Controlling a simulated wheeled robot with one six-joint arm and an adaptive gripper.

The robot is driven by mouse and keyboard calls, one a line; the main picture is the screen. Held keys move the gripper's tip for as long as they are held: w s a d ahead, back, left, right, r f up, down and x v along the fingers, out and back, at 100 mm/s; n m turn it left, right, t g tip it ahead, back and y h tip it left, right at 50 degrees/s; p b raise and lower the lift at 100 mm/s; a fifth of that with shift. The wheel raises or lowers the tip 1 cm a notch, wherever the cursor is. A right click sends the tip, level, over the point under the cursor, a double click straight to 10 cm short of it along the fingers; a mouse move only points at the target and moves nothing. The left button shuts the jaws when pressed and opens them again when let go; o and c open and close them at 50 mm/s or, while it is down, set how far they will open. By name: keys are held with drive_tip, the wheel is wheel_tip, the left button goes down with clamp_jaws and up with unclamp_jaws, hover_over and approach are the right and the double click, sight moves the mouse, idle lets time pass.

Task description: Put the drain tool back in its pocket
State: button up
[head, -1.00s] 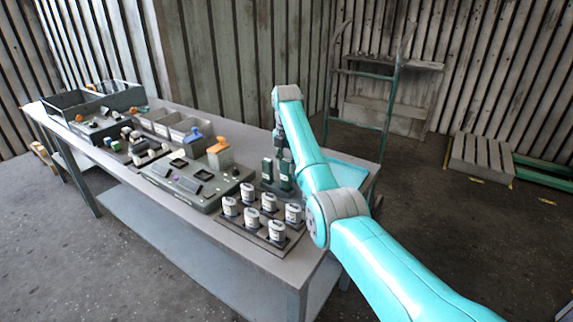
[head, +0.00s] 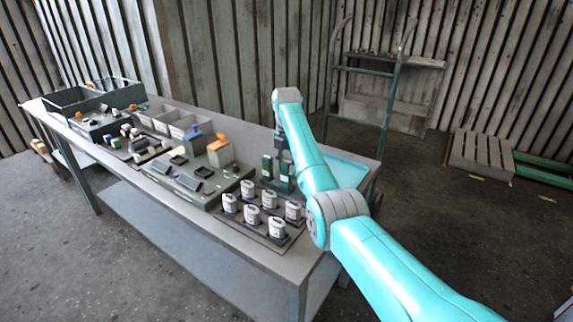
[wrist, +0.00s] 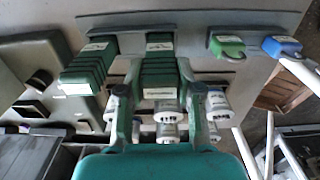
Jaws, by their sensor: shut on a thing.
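My gripper (wrist: 160,100) is shut on a dark green ribbed tool (wrist: 160,72) with a white label, seen between the two fingers in the wrist view. I take it for the drain tool; its label is too small to read. A similar green tool (wrist: 90,66) stands just left of it. A grey rack strip (wrist: 190,20) with labels runs behind both. In the head view, my gripper (head: 282,152) is low over the rack with the green tools (head: 267,166). The tool's lower end is hidden, so I cannot tell how deep it sits in its pocket.
Several white canisters (head: 277,228) stand close in front of the rack. A green padlock-like piece (wrist: 228,46) and a blue one (wrist: 283,47) are to the right in the wrist view. A grey panel (head: 196,182) lies left; a teal tray (head: 345,170) is right.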

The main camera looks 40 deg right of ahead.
drive_tip(key=shift+f, duration=0.35)
drive_tip(key=o, duration=1)
drive_tip(key=shift+r, duration=3.7)
